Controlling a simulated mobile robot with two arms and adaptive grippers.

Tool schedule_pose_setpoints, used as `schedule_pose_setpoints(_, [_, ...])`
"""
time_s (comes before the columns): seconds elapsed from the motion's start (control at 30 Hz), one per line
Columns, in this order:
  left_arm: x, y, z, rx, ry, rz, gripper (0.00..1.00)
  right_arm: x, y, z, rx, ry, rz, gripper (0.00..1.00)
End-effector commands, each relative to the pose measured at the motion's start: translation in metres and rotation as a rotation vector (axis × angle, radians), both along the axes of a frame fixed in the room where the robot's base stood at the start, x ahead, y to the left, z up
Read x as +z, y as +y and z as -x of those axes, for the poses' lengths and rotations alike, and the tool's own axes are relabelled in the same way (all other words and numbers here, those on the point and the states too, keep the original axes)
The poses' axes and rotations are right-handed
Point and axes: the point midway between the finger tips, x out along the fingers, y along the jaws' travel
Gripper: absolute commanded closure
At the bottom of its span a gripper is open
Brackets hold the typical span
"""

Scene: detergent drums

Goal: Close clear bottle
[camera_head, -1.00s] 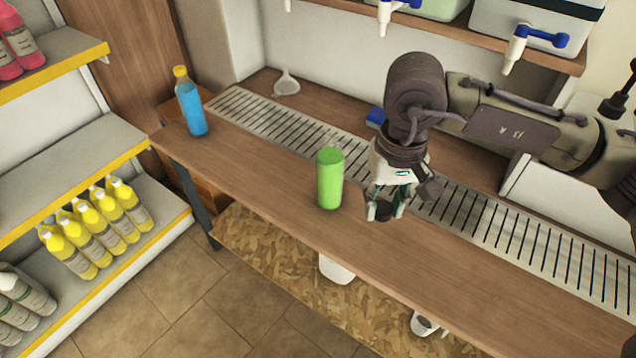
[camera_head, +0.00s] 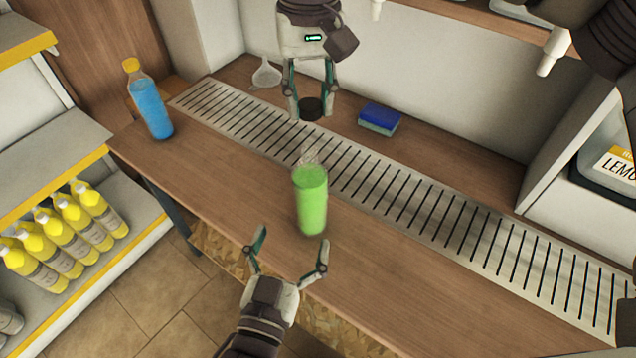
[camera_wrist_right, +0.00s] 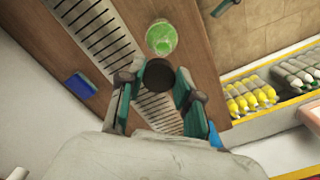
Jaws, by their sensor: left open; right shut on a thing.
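The clear bottle (camera_head: 311,200) holds green liquid and stands upright on the wooden counter, its see-through top without a cap. My right gripper (camera_head: 311,106) is shut on a black cap (camera_head: 310,109), held above and behind the bottle in the head view. In the right wrist view the cap (camera_wrist_right: 157,73) sits between the fingertips, and the bottle's top (camera_wrist_right: 161,38) shows just beyond it, apart from it. My left gripper (camera_head: 290,262) is open and empty, in front of the bottle near the counter's front edge, its fingers spread toward the bottle.
A blue bottle with a yellow cap (camera_head: 150,102) stands at the counter's left end. A slotted metal grate (camera_head: 400,195) runs along the counter. A blue sponge (camera_head: 379,118) and a clear funnel (camera_head: 266,73) lie behind it. Shelves with yellow bottles (camera_head: 75,225) stand at left.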

Motion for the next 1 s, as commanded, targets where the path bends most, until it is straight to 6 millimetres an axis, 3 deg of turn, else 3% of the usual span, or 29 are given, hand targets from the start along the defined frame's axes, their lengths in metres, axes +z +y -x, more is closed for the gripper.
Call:
schedule_pose_setpoints(0.43, [0.0, -0.003, -0.01, -0.001, -0.004, 0.0, 0.03, 0.0, 0.0, 0.0, 0.0, 0.0, 0.0, 0.75])
schedule_pose_setpoints(1.0, [-0.001, -0.029, -0.102, -0.001, -0.002, 0.0, 0.03, 0.0, 0.0, 0.0, 0.0, 0.0, 0.0, 0.75])
